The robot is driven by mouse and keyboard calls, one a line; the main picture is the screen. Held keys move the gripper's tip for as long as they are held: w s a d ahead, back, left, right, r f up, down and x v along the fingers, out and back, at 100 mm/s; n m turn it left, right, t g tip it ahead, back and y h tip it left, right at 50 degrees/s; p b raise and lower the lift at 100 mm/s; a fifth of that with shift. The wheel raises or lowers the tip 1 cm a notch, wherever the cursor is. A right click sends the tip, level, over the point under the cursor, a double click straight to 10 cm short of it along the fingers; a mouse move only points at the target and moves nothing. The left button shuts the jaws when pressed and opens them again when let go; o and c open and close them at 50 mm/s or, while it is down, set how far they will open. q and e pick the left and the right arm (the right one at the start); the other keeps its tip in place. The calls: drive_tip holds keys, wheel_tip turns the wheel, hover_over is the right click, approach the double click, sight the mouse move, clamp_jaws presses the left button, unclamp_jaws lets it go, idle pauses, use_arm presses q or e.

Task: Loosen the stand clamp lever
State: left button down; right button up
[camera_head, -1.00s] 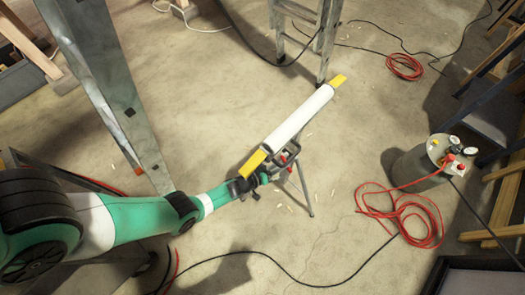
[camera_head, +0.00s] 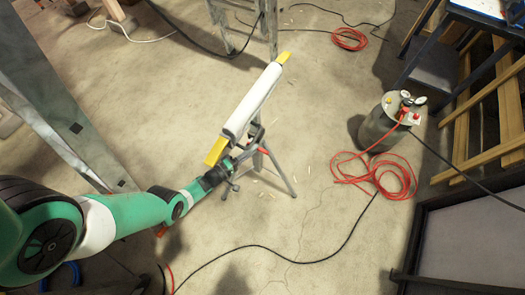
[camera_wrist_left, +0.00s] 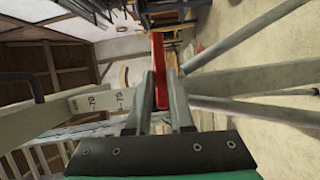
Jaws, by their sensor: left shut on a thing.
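The stand (camera_head: 272,165) has splayed grey legs and a long white roller (camera_head: 255,98) with yellow ends on top. The red clamp lever (camera_wrist_left: 159,68) stands upright between the two fingers of my left gripper (camera_wrist_left: 163,95) in the left wrist view. My left gripper is shut on it. In the head view my left gripper (camera_head: 228,170) is at the stand, just below the near yellow end, and the grip itself is too small to make out. A pale post with printed numbers (camera_wrist_left: 100,101) shows left of the fingers. My right gripper is not in view.
A grey tank (camera_head: 380,128) with a red hose (camera_head: 375,178) stands at the right. A black cable (camera_head: 300,262) crosses the floor in front. Floor around the stand is mostly clear.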

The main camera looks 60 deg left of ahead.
use_arm(q)
drive_tip(key=shift+r+n, duration=0.15)
drive_tip(key=shift+n, duration=0.35)
drive_tip(key=c, duration=0.8)
unclamp_jaws()
drive_tip(key=s+d+p, duration=0.2)
drive_tip(key=s, duration=0.9)
drive_tip(key=shift+s, duration=0.25)
drive_tip(key=shift+a, duration=0.15)
